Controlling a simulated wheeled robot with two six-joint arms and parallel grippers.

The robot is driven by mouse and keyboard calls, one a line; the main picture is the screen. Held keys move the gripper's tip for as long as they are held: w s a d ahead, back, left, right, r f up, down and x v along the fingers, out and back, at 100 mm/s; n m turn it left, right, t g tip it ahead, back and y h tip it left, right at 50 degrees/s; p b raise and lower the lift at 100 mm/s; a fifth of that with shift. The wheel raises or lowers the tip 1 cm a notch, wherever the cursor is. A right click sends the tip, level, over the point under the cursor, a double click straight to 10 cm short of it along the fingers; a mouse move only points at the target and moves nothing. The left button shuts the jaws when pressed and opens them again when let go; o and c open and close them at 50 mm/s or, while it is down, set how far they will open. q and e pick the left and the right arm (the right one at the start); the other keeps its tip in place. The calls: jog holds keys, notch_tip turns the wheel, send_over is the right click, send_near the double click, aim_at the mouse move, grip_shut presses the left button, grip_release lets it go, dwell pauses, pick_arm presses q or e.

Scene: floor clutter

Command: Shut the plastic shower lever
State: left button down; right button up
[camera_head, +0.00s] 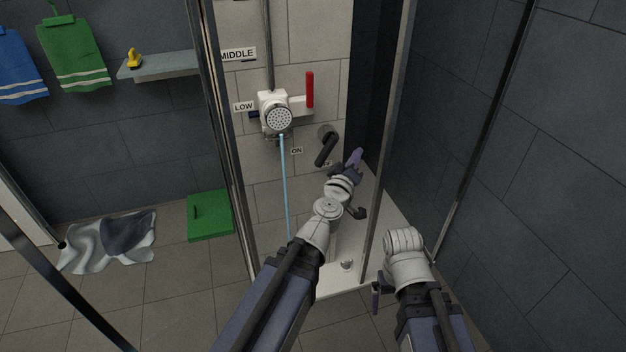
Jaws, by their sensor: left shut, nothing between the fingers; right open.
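The black shower lever (326,149) is on the back wall of the shower, slanting down to the left from its round mount. An ON label (297,151) is on the wall at its left; another label by its lower end is partly hidden. A blue water stream (285,190) falls from the white shower head (278,117). My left gripper (354,159) is shut and empty, just right of the lever in the picture; I cannot tell whether it touches. My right gripper (377,296) is open and low, near the front edge of the shower tray, away from the lever.
A red handle (310,90) sticks up beside the shower head holder. Metal frame posts (384,150) bound the shower opening. The white shower tray (335,281) has a drain. Outside at left are a green board (209,216), a crumpled cloth (85,248) and a shelf (165,65).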

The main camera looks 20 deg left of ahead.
aim_at(317, 161)
pick_arm(q)
jog(key=s+a+f+n+g+y+b, duration=0.25)
jog(key=a+f+n+y, duration=0.5)
jog(key=a, duration=0.45)
jog(key=shift+n, duration=0.25)
jog(key=w+f+b, duration=0.1)
jog(key=w, duration=0.3)
jog(key=w+f+b, duration=0.1)
jog(key=w, duration=0.2)
jog(key=w+a+f+b, duration=0.1)
jog(key=w, duration=0.3)
jog(key=shift+w+b, duration=0.35)
jog(key=shift+b, duration=0.05)
pick_arm(e)
notch_tip(317, 161, down, 8)
jog(key=shift+s+a, duration=0.2)
jog(key=shift+s, duration=0.1)
pick_arm(q)
jog(key=shift+f, duration=0.1)
jog(key=shift+f+n+b, duration=0.2)
jog(key=shift+n+b, duration=0.15)
jog(key=shift+n, duration=0.05)
pick_arm(e)
jog(key=shift+f, duration=0.25)
